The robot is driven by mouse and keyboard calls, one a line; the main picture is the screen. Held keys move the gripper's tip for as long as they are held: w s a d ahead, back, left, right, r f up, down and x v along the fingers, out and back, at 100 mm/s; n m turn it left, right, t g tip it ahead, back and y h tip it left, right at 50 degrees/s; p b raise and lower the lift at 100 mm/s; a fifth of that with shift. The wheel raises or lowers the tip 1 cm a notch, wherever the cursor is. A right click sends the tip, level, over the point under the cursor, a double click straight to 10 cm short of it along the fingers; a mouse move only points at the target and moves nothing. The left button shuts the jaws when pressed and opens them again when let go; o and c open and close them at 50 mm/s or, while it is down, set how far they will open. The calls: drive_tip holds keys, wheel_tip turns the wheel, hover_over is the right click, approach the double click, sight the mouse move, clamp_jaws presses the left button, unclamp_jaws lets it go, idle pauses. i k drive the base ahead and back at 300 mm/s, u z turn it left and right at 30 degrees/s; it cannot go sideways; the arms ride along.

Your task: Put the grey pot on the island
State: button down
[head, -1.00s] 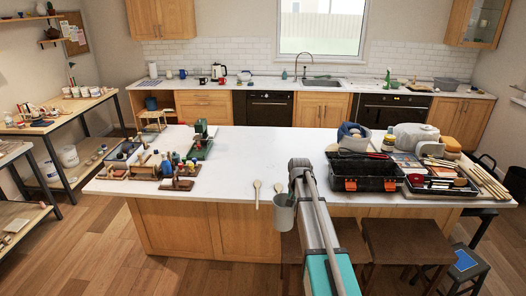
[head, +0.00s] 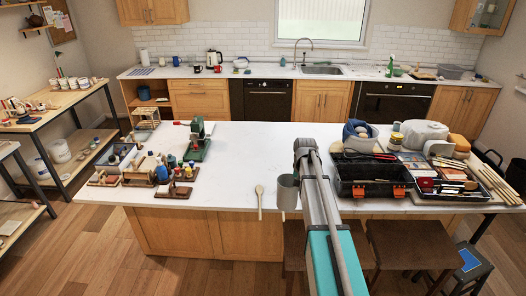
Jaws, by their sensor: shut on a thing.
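The grey pot (head: 287,193) is a plain cup-like vessel, upright, at the left side of my arm's end in the head view. My gripper (head: 298,174) is shut on the pot; its fingers are mostly hidden behind my arm. The pot overlaps the front edge of the white-topped island (head: 236,179), and I cannot tell whether it touches the top.
A wooden spoon (head: 259,198) lies at the island's front edge, left of the pot. A black toolbox (head: 372,177) stands to the right. A green machine (head: 197,143) and several small tools and bottles stand to the left. The middle of the top is clear.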

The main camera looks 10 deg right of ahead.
sight(238, 169)
drive_tip(key=i, duration=1.4)
drive_tip(key=u, duration=0.05)
